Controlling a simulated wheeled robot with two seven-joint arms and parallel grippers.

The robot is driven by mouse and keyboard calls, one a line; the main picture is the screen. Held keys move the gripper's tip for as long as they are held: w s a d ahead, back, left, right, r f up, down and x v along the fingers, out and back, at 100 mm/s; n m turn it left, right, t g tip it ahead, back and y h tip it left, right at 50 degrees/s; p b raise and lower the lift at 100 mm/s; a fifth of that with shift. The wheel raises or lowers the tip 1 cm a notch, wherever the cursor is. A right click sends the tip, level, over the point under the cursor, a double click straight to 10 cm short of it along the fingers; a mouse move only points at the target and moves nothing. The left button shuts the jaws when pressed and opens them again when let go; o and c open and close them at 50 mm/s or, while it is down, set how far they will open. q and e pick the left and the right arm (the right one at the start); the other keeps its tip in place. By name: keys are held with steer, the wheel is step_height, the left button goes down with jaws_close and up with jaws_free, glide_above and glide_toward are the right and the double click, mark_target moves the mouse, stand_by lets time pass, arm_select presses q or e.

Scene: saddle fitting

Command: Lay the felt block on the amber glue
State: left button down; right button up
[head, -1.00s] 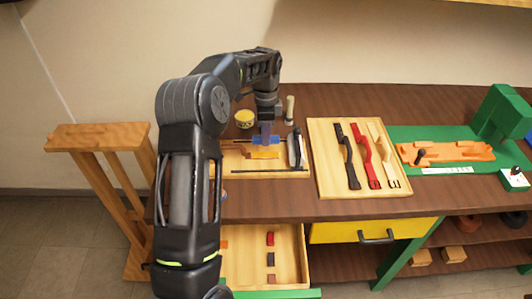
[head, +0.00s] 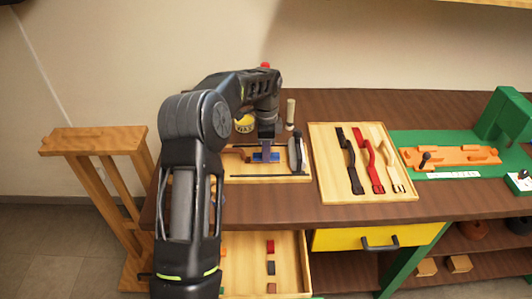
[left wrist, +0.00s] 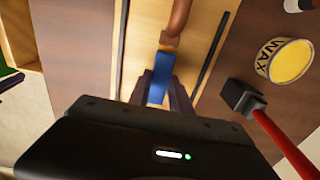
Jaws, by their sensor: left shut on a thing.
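The blue felt block (head: 268,157) is between the fingers of my left gripper (head: 266,148), low over the wooden tray (head: 270,178). In the left wrist view the blue block (left wrist: 159,80) sits between the two dark fingers, which are shut on it. A brown curved piece (head: 236,151) lies on the tray beside the block, and its end shows close to the block in the left wrist view (left wrist: 175,28). The amber glue is mostly hidden by the block and gripper. I cannot tell whether the block touches it. My right gripper is not in view.
A wax tin (head: 243,125) and a pale cylinder (head: 290,112) stand behind the tray. A black tool (head: 296,152) stands at its right side. A second tray (head: 325,180) holds black, red and cream handles. An open drawer (head: 240,260) is below.

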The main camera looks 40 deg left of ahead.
arm_select(q)
steer(key=shift+f, duration=0.1)
steer(key=shift+f, duration=0.15)
steer(key=c, duration=1.2)
jaws_free()
steer(key=shift+r, duration=0.25)
step_height(320, 180, up, 8)
steer(key=shift+b, duration=0.5)
step_height(320, 180, up, 4)
steer(key=shift+r+p, duration=0.1)
steer(key=shift+p, duration=1.15)
